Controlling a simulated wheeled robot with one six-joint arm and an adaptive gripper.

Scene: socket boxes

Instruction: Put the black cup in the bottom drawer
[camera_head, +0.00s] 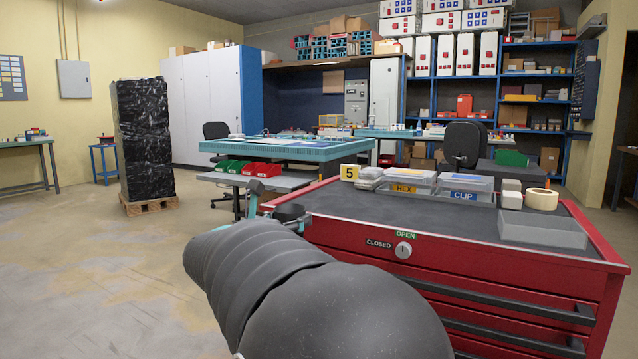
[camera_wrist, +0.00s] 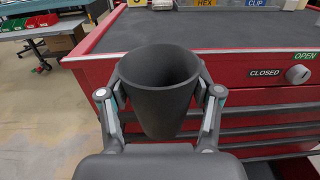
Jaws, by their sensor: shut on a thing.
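The black cup (camera_wrist: 158,92) is held upright between the two fingers of my gripper (camera_wrist: 160,108), which is shut on it; its open mouth looks empty. In the head view a small part of the cup's rim (camera_head: 290,212) shows beyond my dark arm, which hides most of the gripper (camera_head: 262,196). The cup is in front of the left part of the red drawer cabinet (camera_head: 350,229). The upper drawers with dark handles (camera_head: 490,302) look shut.
A knob (camera_head: 403,250) sits between CLOSED and OPEN labels on the cabinet front. The cabinet top holds HEX (camera_head: 405,189) and CLIP (camera_head: 464,196) boxes, a tape roll (camera_head: 541,199) and a grey tray (camera_head: 542,231). Open floor (camera_head: 100,290) lies to the left.

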